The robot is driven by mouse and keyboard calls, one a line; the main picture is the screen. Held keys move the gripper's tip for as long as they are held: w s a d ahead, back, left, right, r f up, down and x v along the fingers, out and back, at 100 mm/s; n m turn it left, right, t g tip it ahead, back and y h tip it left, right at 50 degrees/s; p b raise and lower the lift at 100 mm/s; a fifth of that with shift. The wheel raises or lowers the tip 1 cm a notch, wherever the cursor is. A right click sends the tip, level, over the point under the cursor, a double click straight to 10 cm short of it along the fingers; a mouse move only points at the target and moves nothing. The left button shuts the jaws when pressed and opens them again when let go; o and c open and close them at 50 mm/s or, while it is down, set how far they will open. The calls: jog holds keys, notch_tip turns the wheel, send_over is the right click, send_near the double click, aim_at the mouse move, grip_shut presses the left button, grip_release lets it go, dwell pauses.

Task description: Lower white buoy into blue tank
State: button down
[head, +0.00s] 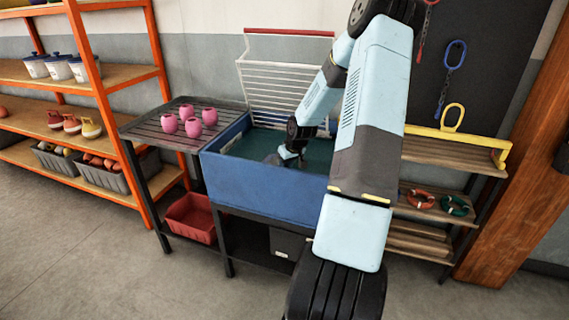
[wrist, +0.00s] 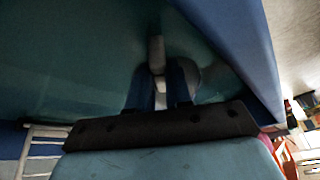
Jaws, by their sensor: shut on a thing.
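The blue tank (head: 262,188) stands in the middle of the head view, holding dark green water. My arm reaches down inside its walls, and my gripper (head: 280,158) is low at the water, small and partly hidden by my arm. In the wrist view my gripper (wrist: 160,82) is shut on the white buoy (wrist: 190,76), a pale rounded shape with a light stem between and behind the two blue fingers. The tank wall (wrist: 245,50) runs along the right of that view. I cannot tell how deep the buoy sits in the water.
Several pink floats (head: 192,120) stand on the slatted table (head: 160,130) left of the tank. A white wire rack (head: 285,80) rises behind the tank. A red bin (head: 190,218) sits below the table. Orange shelving (head: 90,75) is at left, wooden shelves (head: 450,155) at right.

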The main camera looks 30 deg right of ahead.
jog(key=shift+f, duration=0.1)
jog(key=c, duration=1)
grip_release()
jog(key=shift+o, duration=0.5)
jog(key=o, duration=0.9)
